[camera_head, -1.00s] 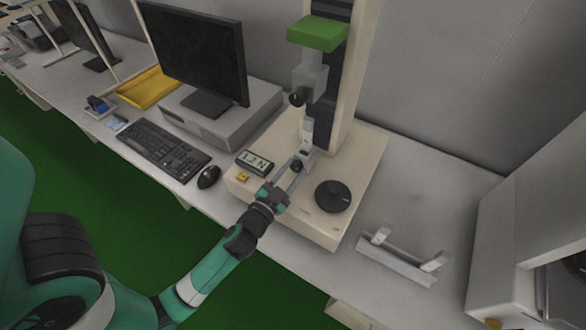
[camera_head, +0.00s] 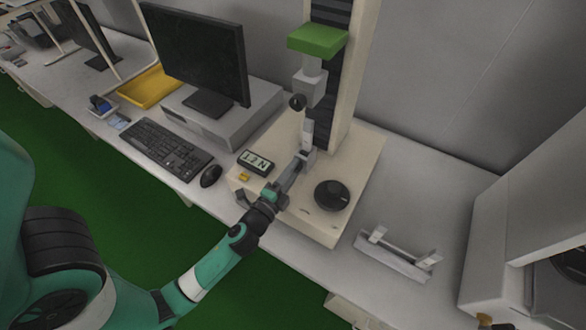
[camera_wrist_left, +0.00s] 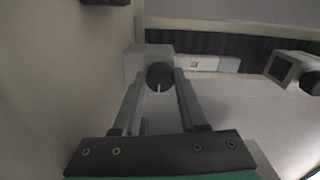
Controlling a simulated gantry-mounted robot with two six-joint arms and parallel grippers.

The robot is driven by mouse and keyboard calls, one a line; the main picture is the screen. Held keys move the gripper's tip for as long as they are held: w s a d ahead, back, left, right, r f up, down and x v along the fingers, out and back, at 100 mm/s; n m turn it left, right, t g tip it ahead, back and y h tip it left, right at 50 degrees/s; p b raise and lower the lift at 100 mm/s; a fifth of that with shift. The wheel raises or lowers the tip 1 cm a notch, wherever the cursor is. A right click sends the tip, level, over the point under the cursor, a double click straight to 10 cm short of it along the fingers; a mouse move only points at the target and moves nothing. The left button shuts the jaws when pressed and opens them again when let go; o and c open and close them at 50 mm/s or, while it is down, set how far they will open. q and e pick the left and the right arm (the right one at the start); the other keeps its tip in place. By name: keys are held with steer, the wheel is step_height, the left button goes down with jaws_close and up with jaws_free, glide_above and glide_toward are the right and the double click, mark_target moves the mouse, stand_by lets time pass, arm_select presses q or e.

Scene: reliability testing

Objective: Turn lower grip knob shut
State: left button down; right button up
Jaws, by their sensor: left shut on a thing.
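The lower grip (camera_head: 308,158) is a small light-grey block on the machine's base, also in the left wrist view (camera_wrist_left: 140,62). Its dark round knob (camera_wrist_left: 160,76) has a pale mark pointing down in that view. My left gripper (camera_wrist_left: 161,80) is shut on this knob, one finger on each side. In the head view my left gripper (camera_head: 300,163) reaches the lower grip from the front and hides the knob. A pale specimen (camera_head: 307,130) stands upright above the lower grip. The upper grip (camera_head: 309,88) has a black knob (camera_head: 297,102).
The cream tester base (camera_head: 345,165) carries a black dial (camera_head: 332,195) and a display (camera_head: 255,162). A green crosshead (camera_head: 318,40) hangs above. A grey fixture (camera_head: 395,255) lies right of the base. Mouse (camera_head: 211,175), keyboard (camera_head: 165,150) and monitor (camera_head: 200,55) stand left.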

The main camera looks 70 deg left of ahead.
arm_select(q)
steer(key=m+p, duration=0.1)
steer(key=m, duration=0.4)
stand_by(0.5)
steer(key=shift+c, duration=2.2)
jaws_free()
steer(key=b+v, duration=0.3)
steer(key=v, duration=0.8)
steer(key=shift+s+d, duration=0.25)
